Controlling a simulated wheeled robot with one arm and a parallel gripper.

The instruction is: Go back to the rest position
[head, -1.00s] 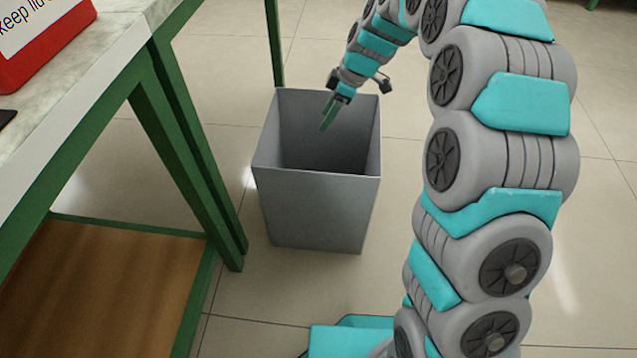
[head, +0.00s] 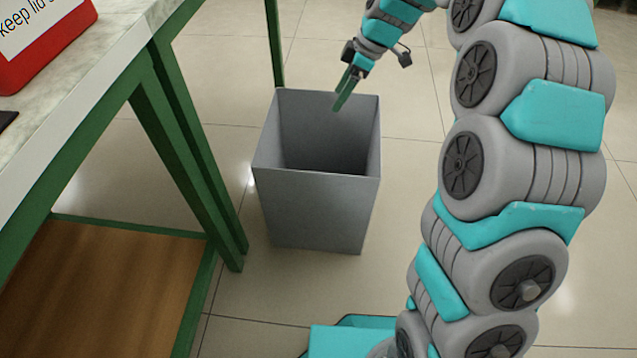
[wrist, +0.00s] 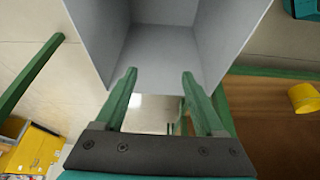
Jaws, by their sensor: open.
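My gripper (head: 347,92) is above the far rim of a grey open bin in the head view, its fingers pointing down. In the wrist view my gripper (wrist: 160,82) shows two green fingers spread apart with nothing between them. The grey bin (head: 315,212) stands upright on the floor, and its visible inside looks empty in the head view. In the wrist view the bin (wrist: 160,50) is just beyond the fingertips.
A workbench (head: 100,90) with green legs stands left of the bin, with a red container (head: 45,35) on top and a wooden lower shelf (head: 110,285). A yellow object (wrist: 304,98) shows in the wrist view.

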